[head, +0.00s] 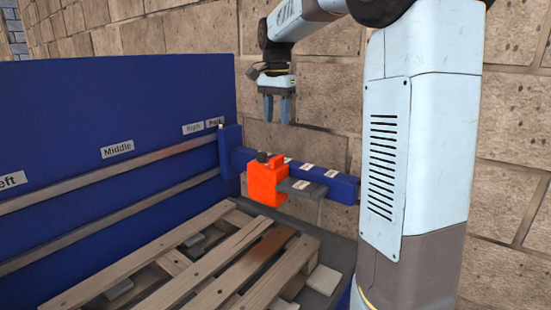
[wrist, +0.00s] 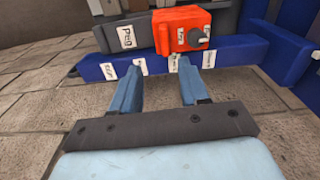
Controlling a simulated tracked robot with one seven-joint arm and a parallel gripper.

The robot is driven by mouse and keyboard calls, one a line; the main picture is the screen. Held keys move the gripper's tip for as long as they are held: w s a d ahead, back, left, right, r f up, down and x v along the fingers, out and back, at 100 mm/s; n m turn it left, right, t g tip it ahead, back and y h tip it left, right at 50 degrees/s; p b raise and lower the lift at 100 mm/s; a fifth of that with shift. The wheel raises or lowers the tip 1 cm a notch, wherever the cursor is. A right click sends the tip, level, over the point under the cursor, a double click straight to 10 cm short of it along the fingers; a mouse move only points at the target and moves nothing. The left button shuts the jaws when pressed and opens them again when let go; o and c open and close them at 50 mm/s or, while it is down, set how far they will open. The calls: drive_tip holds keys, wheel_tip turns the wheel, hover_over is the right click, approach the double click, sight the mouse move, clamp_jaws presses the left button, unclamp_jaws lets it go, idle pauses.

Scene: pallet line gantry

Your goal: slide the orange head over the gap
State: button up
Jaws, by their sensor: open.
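The orange head (head: 267,182) sits on a blue beam (head: 335,182), near the beam's left end, with a dark knob on top. In the wrist view the orange head (wrist: 182,30) shows beyond my fingertips, beside a dark grey bar (wrist: 125,37) with a white label. My gripper (head: 277,112) is open and empty, with its fingers pointing down, above the head and apart from it. Its two blue fingers also show in the wrist view (wrist: 156,78). A wooden pallet (head: 215,280) lies below, with gaps between its slats. I cannot tell which gap the task means.
A blue panel (head: 110,100) at the left carries two grey rails (head: 110,165) and labels, "Middle" among them. The blue beam meets the rails at a blue end block (head: 231,150). A stone wall (head: 330,90) stands behind. Open air surrounds my gripper.

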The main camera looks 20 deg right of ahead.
sight(277, 156)
drive_tip(key=shift+m, duration=0.4)
drive_tip(key=f, duration=0.4)
drive_tip(key=w+f, duration=0.1)
drive_tip(key=f, duration=0.9)
drive_tip(key=shift+w+d, duration=0.35)
drive_tip(key=shift+w, duration=0.05)
clamp_jaws()
